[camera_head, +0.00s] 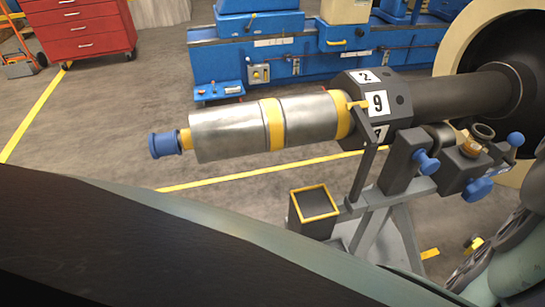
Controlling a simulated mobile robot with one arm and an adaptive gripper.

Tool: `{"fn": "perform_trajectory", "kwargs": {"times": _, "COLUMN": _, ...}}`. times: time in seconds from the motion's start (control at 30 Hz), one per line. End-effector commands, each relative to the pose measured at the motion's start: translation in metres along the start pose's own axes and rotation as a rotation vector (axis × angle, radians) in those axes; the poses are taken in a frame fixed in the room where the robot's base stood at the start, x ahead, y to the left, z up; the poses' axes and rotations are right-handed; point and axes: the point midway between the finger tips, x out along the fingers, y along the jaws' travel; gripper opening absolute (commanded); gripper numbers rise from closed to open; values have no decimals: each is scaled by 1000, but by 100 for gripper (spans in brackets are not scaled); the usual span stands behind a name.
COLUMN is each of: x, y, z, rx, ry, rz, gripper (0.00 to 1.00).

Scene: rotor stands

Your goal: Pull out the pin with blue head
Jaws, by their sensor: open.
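A silver cylinder (225,133) with yellow bands lies nearly level and is joined to a dark rotor shaft (450,97). At its left end a blue head (166,144) sticks out on a yellow collar (185,140). More blue heads show on the stand at right: one on the dark upright block (427,163), one low on the side block (477,189), and a small ball-shaped one (515,139). I cannot tell from the picture which of these is a removable pin. No gripper fingers show in the view.
A grey stand (375,240) holds the shaft. An open, yellow-rimmed dark box (315,203) is beside it. A blue machine (270,60) and a red drawer cabinet (85,32) stand behind. Grey floor left of the cylinder is clear.

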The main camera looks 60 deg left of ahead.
Motion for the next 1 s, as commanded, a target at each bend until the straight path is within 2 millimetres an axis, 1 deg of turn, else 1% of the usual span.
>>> {"fn": "perform_trajectory", "kwargs": {"times": 0.03, "x": -2, "y": -4, "z": 16, "rx": 9, "ry": -22, "rz": -11, "gripper": 72}}
{"fn": "perform_trajectory", "kwargs": {"times": 0.1, "x": -5, "y": -4, "z": 22, "rx": 16, "ry": -44, "rz": -16, "gripper": 72}}
{"fn": "perform_trajectory", "kwargs": {"times": 0.23, "x": -2, "y": -3, "z": 24, "rx": 24, "ry": -58, "rz": -20, "gripper": 72}}
{"fn": "perform_trajectory", "kwargs": {"times": 0.37, "x": 11, "y": -2, "z": 22, "rx": 24, "ry": -57, "rz": -18, "gripper": 72}}
{"fn": "perform_trajectory", "kwargs": {"times": 0.8, "x": 101, "y": -5, "z": 26, "rx": 23, "ry": -53, "rz": -21, "gripper": 72}}
{"fn": "perform_trajectory", "kwargs": {"times": 1.0, "x": 134, "y": -5, "z": 29, "rx": 22, "ry": -54, "rz": -20, "gripper": 72}}
